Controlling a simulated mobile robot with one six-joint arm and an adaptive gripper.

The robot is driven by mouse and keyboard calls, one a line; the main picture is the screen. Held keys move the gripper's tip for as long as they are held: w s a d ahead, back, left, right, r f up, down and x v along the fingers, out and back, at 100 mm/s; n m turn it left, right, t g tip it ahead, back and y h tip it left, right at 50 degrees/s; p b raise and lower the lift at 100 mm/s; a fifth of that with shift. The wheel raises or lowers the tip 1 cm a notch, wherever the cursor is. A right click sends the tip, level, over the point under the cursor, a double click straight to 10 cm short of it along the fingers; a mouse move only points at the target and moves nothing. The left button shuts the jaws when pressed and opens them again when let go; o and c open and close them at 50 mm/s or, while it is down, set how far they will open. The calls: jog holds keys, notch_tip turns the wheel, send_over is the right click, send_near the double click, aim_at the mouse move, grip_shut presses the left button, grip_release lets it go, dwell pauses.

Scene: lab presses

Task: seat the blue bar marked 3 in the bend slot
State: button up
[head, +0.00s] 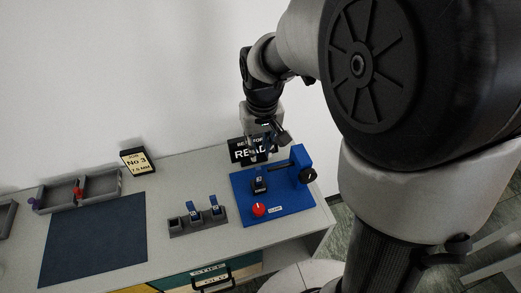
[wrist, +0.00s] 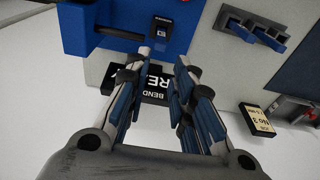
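The blue press (head: 285,203) has a black bend block (head: 259,187) on its plate. A small piece with a pale mark (head: 258,178) stands in that block; I cannot read its number. The block also shows in the wrist view (wrist: 161,30). Two blue bars (head: 192,209) (head: 214,204) with pale marks stand in the grey rack (head: 178,228), whose left end looks empty; their numbers are too small to read. My gripper (wrist: 160,60) is open, with nothing between its fingers. In the head view it is above and behind the block, near the sign.
A black sign (head: 240,152) with READY on it stands behind the press. A red knob (head: 259,209) sits at the plate's front. A job card (head: 137,161) reads No 3, 7.5 MM. A dark mat (head: 95,240) and grey trays (head: 101,187) lie to the left.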

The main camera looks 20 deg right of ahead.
jog(key=s+r+t, duration=0.1)
jog(key=s+r, duration=0.4)
jog(key=s, duration=0.5)
jog(key=s+r+t, duration=0.2)
jog(key=s+r, duration=0.2)
jog(key=s, duration=0.6)
jog(key=shift+r, duration=0.4)
